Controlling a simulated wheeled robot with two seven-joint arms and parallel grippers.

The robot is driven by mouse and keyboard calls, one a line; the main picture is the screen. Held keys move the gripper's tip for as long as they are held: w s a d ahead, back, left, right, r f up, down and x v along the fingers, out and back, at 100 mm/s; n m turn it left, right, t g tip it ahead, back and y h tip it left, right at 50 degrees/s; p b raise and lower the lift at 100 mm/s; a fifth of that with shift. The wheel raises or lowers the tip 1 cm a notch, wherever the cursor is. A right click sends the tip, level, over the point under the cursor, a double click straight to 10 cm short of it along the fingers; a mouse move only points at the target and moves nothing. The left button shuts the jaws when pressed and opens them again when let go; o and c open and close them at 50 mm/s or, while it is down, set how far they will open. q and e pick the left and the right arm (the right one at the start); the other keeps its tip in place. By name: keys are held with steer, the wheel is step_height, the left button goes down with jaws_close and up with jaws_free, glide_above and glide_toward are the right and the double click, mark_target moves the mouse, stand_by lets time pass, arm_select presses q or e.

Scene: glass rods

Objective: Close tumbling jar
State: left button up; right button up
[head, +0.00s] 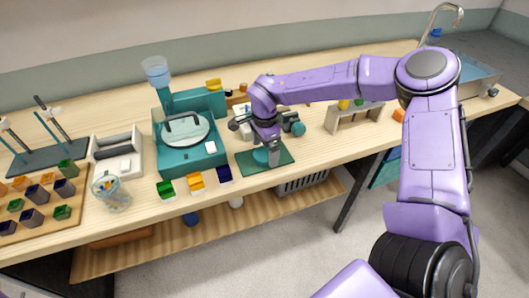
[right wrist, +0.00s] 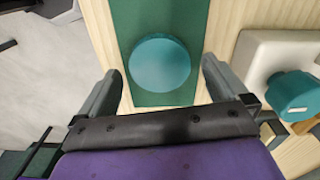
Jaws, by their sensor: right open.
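A round teal disc, which looks like a lid (head: 260,156), lies flat on a dark green mat (head: 285,160) near the table's front edge. In the right wrist view the disc (right wrist: 160,62) sits between and just beyond my open fingers. My right gripper (head: 274,160) points down over the mat, and its fingers (right wrist: 161,82) are empty. Just behind is a white-bodied device with a teal cylinder (head: 294,128); this cylinder also shows in the right wrist view (right wrist: 292,95). My wrist partly hides the device, so I cannot tell whether it holds the jar. My left gripper is out of view.
A teal machine with a round glass plate (head: 185,130) stands left of the mat. A beaker of rods (head: 110,190) and a rack of blocks stand farther left. A wooden stand (head: 352,116) is to the right.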

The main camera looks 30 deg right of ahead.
steer(key=shift+f, duration=0.45)
steer(key=c, duration=1)
steer(key=shift+r, duration=0.1)
steer(key=shift+c, duration=0.2)
steer(key=shift+r, duration=0.25)
steer(key=r, duration=0.1)
steer(key=r+b, duration=0.1)
steer(key=r, duration=0.1)
steer(key=shift+a, duration=0.3)
steer(key=s+a+r+b, duration=0.1)
steer(key=s+a+r, duration=0.2)
steer(key=a, duration=0.3)
steer(key=s+a+r+b, duration=0.2)
steer(key=s+a+r, duration=0.1)
steer(key=a+r, duration=0.2)
steer(key=shift+s+a+r, duration=0.3)
steer(key=shift+a+r, duration=0.1)
steer(key=shift+r, duration=0.3)
